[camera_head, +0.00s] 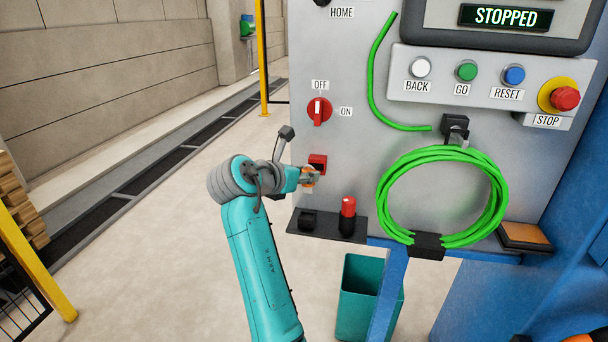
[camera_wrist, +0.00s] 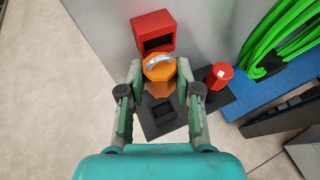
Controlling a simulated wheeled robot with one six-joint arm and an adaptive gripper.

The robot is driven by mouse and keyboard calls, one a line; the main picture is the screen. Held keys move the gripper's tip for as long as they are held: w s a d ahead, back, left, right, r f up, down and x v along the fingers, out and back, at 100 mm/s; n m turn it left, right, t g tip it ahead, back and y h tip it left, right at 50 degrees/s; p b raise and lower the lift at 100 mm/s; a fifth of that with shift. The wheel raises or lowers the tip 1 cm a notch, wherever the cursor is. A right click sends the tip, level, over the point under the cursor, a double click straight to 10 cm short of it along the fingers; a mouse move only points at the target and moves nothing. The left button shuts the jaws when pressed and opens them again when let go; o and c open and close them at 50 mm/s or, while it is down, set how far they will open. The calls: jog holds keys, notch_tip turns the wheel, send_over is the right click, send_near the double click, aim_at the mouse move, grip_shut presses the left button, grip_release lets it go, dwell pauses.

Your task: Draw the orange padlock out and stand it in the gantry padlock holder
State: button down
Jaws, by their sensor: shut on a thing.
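The orange padlock (camera_wrist: 158,73) with a silver shackle is between the fingers of my gripper (camera_wrist: 160,84), which is shut on it. In the head view my gripper (camera_head: 308,177) and the orange padlock (camera_head: 309,182) are small, just below a red box (camera_head: 318,160) on the grey panel. The red box (camera_wrist: 153,30) has a dark front opening, right behind the padlock in the wrist view; I cannot tell whether they touch. Below, a black socket (camera_head: 307,219) stands on a dark shelf (camera_head: 327,233); it looks empty in the wrist view (camera_wrist: 162,113).
A red cylinder (camera_head: 348,207) stands upright in a black base on the same shelf, right of the socket. Green coiled cable (camera_head: 383,197) hangs further right. A red rotary switch (camera_head: 319,111) is above the red box. A teal bin (camera_head: 358,298) stands below.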

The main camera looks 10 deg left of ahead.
jog(key=shift+r, duration=0.1)
send_over(304, 218)
jog(key=shift+f, duration=2.9)
jog(key=shift+f, duration=1.9)
jog(key=c, duration=0.7)
grip_release()
